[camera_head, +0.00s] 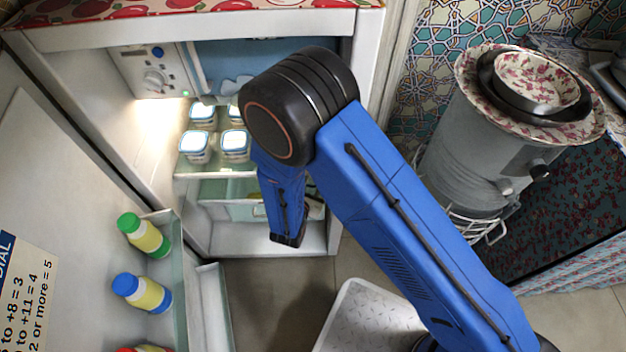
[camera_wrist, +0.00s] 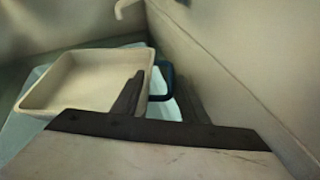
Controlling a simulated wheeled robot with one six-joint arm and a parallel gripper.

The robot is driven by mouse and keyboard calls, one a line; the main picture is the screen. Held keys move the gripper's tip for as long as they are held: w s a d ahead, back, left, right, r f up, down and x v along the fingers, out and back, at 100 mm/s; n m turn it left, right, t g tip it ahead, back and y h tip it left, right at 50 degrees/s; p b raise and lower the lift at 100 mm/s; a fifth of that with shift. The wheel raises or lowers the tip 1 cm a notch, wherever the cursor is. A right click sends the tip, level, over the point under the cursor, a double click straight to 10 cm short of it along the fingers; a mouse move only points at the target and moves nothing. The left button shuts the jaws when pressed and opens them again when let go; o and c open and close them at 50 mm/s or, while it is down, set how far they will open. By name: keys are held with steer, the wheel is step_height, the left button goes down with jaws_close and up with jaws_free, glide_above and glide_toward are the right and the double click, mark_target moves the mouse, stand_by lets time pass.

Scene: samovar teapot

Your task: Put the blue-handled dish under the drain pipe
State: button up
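A cream, shallow rectangular dish (camera_wrist: 85,75) shows in the wrist view, left of centre, with a dark blue loop handle (camera_wrist: 168,76) on its right side. My gripper (camera_wrist: 160,78) is open. Its left finger overlaps the dish's right edge in the picture, and its right finger is to the right of the handle. The handle appears between the fingertips; I cannot tell whether they touch it. A curved white pipe (camera_wrist: 127,7), likely the drain pipe, shows at the top, beyond the dish. In the head view, the dish and my fingers are not clearly visible.
A pale wall (camera_wrist: 225,60) stands close on the right of my gripper. In the head view, my arm reaches into an open fridge (camera_head: 335,238). White-lidded jars (camera_head: 236,143) stand on its shelf. The door holds bottles (camera_head: 143,235). A samovar (camera_head: 470,150) stands at right.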

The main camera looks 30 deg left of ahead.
steer(key=v, duration=1)
steer(key=shift+s+r, duration=0.2)
steer(key=shift+s, duration=0.15)
steer(key=shift+d, duration=0.1)
